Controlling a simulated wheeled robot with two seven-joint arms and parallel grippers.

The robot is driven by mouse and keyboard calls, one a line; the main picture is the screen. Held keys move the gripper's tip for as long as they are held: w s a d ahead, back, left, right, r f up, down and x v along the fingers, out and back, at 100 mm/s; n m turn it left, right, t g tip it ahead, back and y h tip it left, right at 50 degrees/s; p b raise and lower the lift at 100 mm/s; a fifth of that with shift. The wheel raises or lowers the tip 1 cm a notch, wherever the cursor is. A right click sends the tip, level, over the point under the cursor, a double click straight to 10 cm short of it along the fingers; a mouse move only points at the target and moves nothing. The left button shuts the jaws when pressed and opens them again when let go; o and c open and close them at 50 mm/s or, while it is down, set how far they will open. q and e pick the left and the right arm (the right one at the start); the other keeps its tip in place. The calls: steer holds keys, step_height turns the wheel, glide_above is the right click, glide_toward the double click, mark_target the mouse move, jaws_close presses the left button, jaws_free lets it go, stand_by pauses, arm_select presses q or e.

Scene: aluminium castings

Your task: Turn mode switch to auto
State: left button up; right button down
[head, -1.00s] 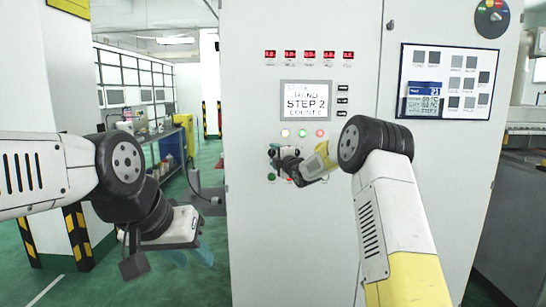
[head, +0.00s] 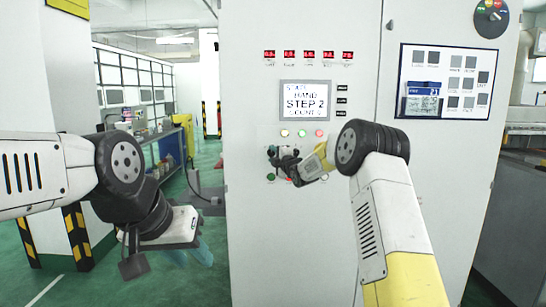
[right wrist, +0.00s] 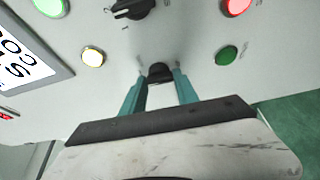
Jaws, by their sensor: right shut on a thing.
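The mode switch (right wrist: 160,72), a small black rotary knob on the grey cabinet front, sits between the teal fingers of my right gripper (right wrist: 160,88) in the right wrist view. The gripper is shut on it. In the head view my right gripper (head: 277,158) is against the panel below the lamps and hides the knob. I cannot read the knob's position marks. My left gripper (head: 190,257) hangs at the lower left, its teal fingers apart and empty, away from the cabinet.
A second black knob (right wrist: 133,8) is beside the held one. A green button (right wrist: 228,56), a red button (right wrist: 238,6) and a yellow lamp (right wrist: 92,57) are close around the fingers. A keypad panel (head: 447,82) is at the right. Green floor lies left of the cabinet.

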steer(key=shift+f, duration=0.1)
steer(key=m+t, duration=0.1)
steer(key=m, duration=0.3)
steer(key=shift+f, duration=0.2)
steer(key=shift+a+f+m+t+h, duration=0.1)
steer(key=shift+m+t+h, duration=0.4)
steer(key=shift+m, duration=0.85)
steer(key=shift+a+f+m+t+h, duration=0.1)
steer(key=shift+m+t+h, duration=0.1)
steer(key=shift+m+t, duration=0.85)
steer(key=shift+d+m+g, duration=0.1)
steer(key=shift+m+g, duration=0.15)
steer(key=shift+m, duration=0.25)
steer(key=c, duration=0.9)
jaws_free()
steer(key=shift+r, duration=0.1)
steer(key=shift+s, duration=0.1)
